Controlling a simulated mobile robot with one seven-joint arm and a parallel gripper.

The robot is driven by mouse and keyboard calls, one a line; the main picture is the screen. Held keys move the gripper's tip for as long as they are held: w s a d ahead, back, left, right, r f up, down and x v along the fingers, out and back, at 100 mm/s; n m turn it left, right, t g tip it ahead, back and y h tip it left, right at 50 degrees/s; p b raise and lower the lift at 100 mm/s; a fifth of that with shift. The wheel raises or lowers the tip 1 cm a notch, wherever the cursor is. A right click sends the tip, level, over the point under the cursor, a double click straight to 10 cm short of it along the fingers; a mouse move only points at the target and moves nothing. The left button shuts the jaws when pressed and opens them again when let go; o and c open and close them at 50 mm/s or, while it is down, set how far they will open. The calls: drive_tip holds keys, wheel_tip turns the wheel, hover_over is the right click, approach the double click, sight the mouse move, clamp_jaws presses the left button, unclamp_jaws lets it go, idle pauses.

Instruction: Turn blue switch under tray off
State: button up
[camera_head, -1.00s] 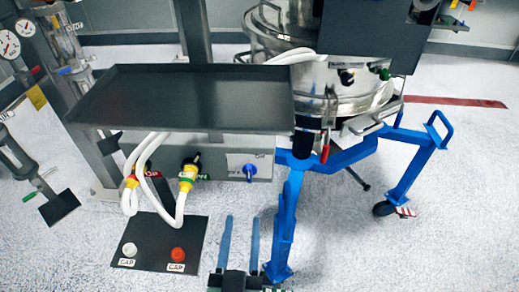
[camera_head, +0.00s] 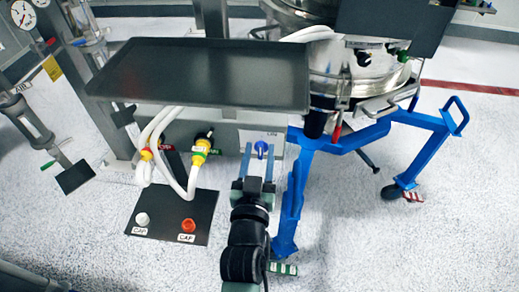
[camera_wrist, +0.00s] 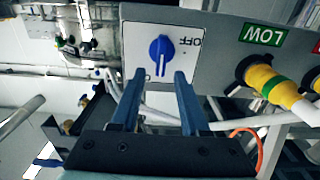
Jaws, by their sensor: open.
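The blue switch (camera_head: 262,147) is a knob on a white plate on the grey panel under the dark tray (camera_head: 200,72). The wrist view shows the same knob (camera_wrist: 161,50) close up, its grip bar pointing roughly up and down in the picture. The word OFF (camera_wrist: 189,42) stands upside down to its right. My gripper (camera_head: 258,152) is open. Its two blue fingers in the wrist view (camera_wrist: 159,74) point at the knob, one to each side and just below it in the picture. Whether they touch it cannot be told.
A yellow hose connector (camera_head: 202,148) with white hoses is on the panel left of the switch. A blue support leg (camera_head: 294,190) stands close to the right of my arm. A black mat (camera_head: 170,217) with white and red caps lies on the floor at left.

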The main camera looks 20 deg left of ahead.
drive_tip(key=shift+w+a, duration=0.1)
drive_tip(key=shift+w, duration=0.2)
drive_tip(key=shift+c, duration=0.3)
clamp_jaws()
